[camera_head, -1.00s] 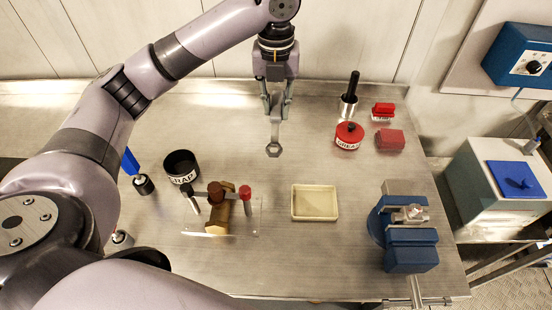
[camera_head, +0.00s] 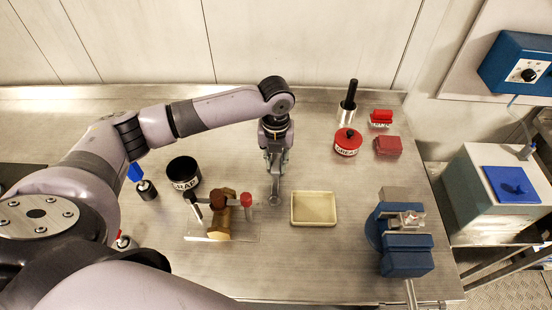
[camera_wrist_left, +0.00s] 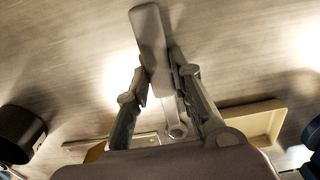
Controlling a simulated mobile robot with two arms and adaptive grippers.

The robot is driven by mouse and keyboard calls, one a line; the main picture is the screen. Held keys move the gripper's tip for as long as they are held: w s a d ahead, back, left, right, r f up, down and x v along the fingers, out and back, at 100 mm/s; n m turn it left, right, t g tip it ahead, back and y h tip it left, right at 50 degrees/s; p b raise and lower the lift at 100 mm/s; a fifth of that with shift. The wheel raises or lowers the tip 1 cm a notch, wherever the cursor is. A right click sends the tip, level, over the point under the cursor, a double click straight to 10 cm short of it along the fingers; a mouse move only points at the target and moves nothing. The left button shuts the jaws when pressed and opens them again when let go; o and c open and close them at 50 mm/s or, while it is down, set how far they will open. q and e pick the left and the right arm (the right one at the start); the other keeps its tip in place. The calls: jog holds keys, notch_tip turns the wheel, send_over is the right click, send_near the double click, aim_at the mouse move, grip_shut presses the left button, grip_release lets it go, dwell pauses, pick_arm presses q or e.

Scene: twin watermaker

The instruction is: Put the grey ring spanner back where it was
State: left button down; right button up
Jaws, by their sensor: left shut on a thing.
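The grey ring spanner (camera_head: 273,197) hangs from my left gripper (camera_head: 275,160), ring end toward the bottom of the head view. It is between the clear stand and the cream tray. In the left wrist view the spanner (camera_wrist_left: 152,42) runs between the two fingers of the left gripper (camera_wrist_left: 165,78), with its ring end near the tray. The gripper is shut on its shaft. I cannot tell whether the spanner touches the table. My right gripper is not in view.
A clear stand (camera_head: 245,236) with a hammer and a red-topped tool is left of the spanner; a cream tray (camera_head: 313,222) is right. A black scrap pot (camera_head: 184,174), red grease tin (camera_head: 347,143) and blue vice (camera_head: 405,262) stand around.

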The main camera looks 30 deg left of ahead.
aim_at(276, 165)
pick_arm(q)
jog(key=shift+f, duration=0.15)
jog(key=c, duration=1.4)
grip_release()
jog(key=shift+r, duration=0.6)
notch_tip(276, 165, up, 11)
jog(key=shift+r+b, duration=0.1)
jog(key=shift+b, duration=1.1)
jog(key=shift+s, duration=0.1)
